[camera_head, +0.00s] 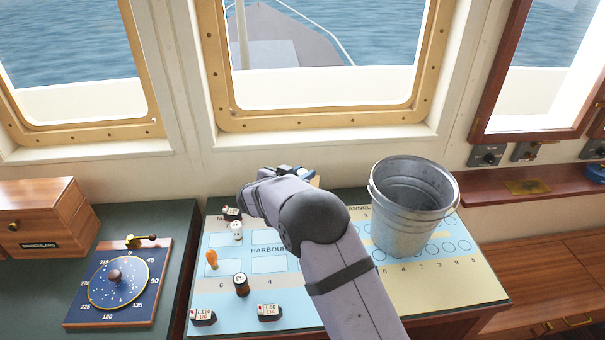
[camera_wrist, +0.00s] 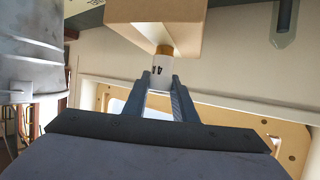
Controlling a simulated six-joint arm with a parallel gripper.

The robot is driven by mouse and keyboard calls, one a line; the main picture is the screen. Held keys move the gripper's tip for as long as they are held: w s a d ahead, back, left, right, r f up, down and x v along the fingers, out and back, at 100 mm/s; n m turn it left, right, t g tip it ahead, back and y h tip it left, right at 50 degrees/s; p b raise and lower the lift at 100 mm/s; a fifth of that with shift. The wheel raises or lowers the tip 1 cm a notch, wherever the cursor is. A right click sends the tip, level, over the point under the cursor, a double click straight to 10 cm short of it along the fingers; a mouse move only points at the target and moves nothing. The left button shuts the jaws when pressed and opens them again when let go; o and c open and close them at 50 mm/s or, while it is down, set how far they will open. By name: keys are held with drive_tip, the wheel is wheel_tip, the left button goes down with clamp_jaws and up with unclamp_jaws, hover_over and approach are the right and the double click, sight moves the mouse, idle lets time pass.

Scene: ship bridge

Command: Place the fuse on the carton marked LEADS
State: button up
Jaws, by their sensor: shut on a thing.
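The fuse (camera_wrist: 158,69) is a small white cylinder marked "4A" with a brass-coloured end. My gripper (camera_wrist: 160,82) is shut on it in the wrist view. The fuse's brass end points at a tan carton (camera_wrist: 155,13) at the top of that view and overlaps its edge in the picture. I cannot tell whether they touch. No LEADS marking is readable. In the head view my arm hides the fuse and most of the carton; a small tan patch (camera_head: 315,181) shows beside the gripper end.
A metal bucket (camera_head: 405,215) stands close right of my arm on the chart board (camera_head: 480,285). A white figure (camera_head: 236,230), an orange peg (camera_head: 211,259), a dark bottle (camera_head: 241,285) and small ship blocks (camera_head: 268,312) stand left. A wooden box (camera_head: 40,217) and dial plate (camera_head: 118,283) lie further left.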

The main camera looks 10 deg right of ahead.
drive_tip(key=shift+f, duration=0.15)
drive_tip(key=o, duration=1)
drive_tip(key=shift+o, duration=0.2)
drive_tip(key=shift+r+p, duration=0.3)
drive_tip(key=shift+s+a+f+b, duration=0.1)
drive_tip(key=shift+s+a+b, duration=0.1)
drive_tip(key=shift+b, duration=0.2)
drive_tip(key=b+v, duration=0.6)
drive_tip(key=v, duration=0.5)
drive_tip(key=shift+s, duration=0.2)
drive_tip(key=shift+a, duration=0.1)
